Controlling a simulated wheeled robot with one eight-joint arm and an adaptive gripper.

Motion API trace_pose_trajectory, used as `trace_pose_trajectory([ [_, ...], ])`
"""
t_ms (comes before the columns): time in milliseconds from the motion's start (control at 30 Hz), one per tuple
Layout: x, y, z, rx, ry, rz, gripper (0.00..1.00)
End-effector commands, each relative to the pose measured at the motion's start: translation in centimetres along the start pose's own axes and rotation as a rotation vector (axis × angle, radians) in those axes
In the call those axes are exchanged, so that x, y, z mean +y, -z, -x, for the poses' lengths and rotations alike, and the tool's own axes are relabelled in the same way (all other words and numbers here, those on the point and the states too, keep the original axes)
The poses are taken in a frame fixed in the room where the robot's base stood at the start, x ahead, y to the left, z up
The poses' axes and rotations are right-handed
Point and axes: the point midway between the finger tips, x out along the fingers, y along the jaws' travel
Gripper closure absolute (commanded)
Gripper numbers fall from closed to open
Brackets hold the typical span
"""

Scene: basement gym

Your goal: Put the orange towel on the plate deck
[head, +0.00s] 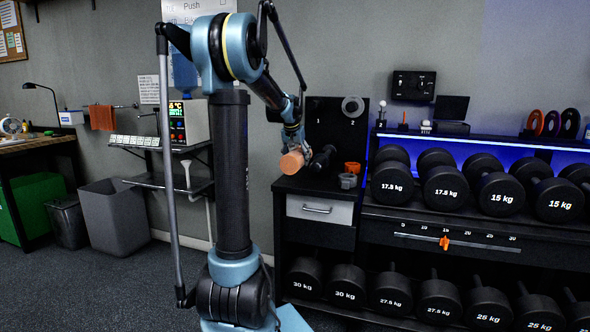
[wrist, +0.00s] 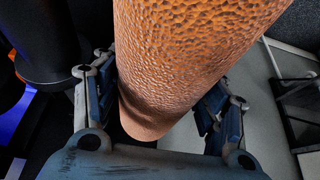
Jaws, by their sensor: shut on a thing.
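The orange towel (wrist: 195,50) looks rolled, with a bumpy surface. It stands between the two blue fingers of my gripper (wrist: 160,100) in the wrist view, and they are shut on it. In the head view my gripper (head: 293,139) points down, with the pale orange end of the towel (head: 292,162) below it, close to the left part of a black cabinet top (head: 314,184). I cannot tell whether the towel touches that top. Which surface is the plate deck is not clear; upright plates (head: 551,123) stand on the upper rack shelf (head: 480,142).
An orange ring-like object (head: 352,168) and a grey one (head: 347,181) sit on the cabinet top near a dark dumbbell-like object (head: 322,157). Several dumbbells (head: 446,186) fill the rack at right. Another orange cloth (head: 102,117) hangs on a wall rail at left.

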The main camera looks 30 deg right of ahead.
Motion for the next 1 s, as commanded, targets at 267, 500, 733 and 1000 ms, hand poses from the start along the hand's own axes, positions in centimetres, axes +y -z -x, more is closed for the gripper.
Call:
trace_pose_trajectory([
  [267,0.0,-1.5,-3.0,0.000,0.000,0.000,0.61],
  [500,0.0,-1.7,-3.5,0.000,0.000,0.000,0.61],
  [733,0.0,-1.7,-3.6,0.000,0.000,0.000,0.26],
  [1000,0.0,-1.7,-3.6,0.000,0.000,0.000,0.26],
])
